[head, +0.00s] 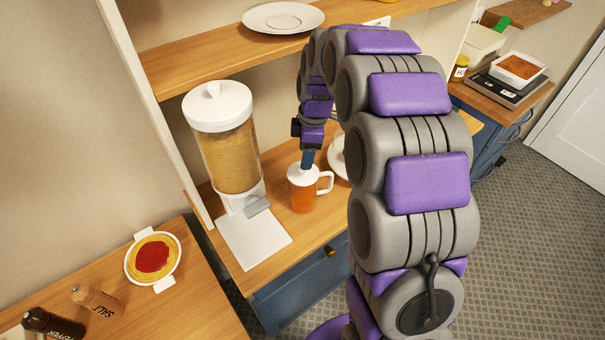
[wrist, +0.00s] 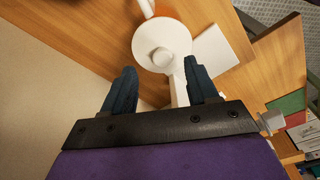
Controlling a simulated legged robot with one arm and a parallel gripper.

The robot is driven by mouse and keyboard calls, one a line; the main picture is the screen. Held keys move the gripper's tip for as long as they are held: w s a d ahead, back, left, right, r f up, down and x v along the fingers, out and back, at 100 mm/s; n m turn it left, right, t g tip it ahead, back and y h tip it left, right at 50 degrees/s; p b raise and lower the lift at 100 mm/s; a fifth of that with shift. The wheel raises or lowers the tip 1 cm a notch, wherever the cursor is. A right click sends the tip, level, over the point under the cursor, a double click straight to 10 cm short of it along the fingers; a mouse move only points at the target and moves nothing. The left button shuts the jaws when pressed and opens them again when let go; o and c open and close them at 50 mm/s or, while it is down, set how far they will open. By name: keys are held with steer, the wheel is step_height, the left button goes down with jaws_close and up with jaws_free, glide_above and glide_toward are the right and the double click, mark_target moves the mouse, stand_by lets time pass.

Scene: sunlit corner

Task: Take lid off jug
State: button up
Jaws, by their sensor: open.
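The jug (head: 302,197) has an orange body and a white handle, and stands upright on the wooden counter. Its white lid (head: 297,176) is on top of it. In the wrist view I take the round white piece with a knob (wrist: 162,56), just beyond my fingertips, to be this lid. My gripper (head: 307,160) points down over the jug in the head view and partly hides the lid top. In the wrist view its two dark fingers (wrist: 160,84) are apart with nothing held. Contact with the lid cannot be told.
A tall dispenser (head: 228,160) with a white lid stands left of the jug, its white base tray (head: 255,245) in front. A white plate (head: 337,155) lies right of the jug, partly behind my arm. A shelf (head: 210,62) runs above. Some counter is free before the jug.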

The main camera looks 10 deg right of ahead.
steer(key=f, duration=0.2)
steer(key=f+b, duration=0.1)
steer(key=f, duration=0.1)
steer(key=shift+a, duration=0.35)
jaws_close()
steer(key=shift+r, duration=0.15)
